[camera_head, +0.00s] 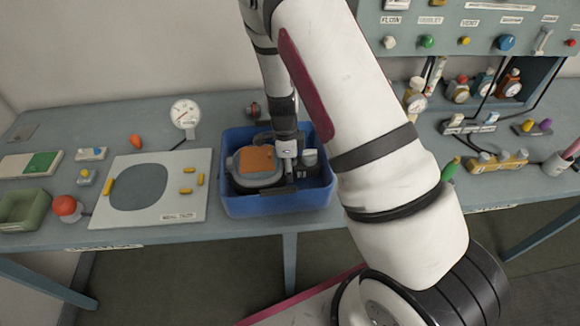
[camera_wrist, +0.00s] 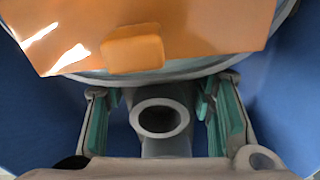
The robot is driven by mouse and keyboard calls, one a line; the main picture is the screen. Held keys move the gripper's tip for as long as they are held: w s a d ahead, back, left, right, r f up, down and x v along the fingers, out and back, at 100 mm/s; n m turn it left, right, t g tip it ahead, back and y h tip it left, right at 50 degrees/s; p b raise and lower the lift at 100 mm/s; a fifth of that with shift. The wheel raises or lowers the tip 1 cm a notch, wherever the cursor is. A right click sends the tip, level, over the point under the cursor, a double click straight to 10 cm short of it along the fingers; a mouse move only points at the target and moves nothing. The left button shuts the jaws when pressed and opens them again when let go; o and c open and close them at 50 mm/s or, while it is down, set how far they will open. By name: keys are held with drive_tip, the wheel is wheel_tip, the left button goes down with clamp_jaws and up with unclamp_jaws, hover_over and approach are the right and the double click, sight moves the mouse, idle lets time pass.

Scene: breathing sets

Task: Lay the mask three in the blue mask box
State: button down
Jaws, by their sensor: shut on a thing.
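The mask three (camera_head: 258,158) has an orange front panel and a grey rim. It is inside the blue mask box (camera_head: 276,206), towards its left side. In the wrist view the orange panel (camera_wrist: 190,30) fills the top, and my gripper's two fingers (camera_wrist: 160,110) stand on either side of a round grey port (camera_wrist: 160,119). Blue box walls show on both sides there. I cannot tell whether the mask rests on the box floor.
Left of the box lies a pale board (camera_head: 190,213) with yellow pieces; a round gauge (camera_head: 185,113) stands behind it. A red ball-topped knob (camera_head: 65,206) and green tray (camera_head: 22,208) are farther left. A grey cylinder (camera_head: 309,158) shows in the box's right part.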

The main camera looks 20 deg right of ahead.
drive_tip(key=shift+f, duration=0.25)
drive_tip(key=c, duration=0.7)
unclamp_jaws()
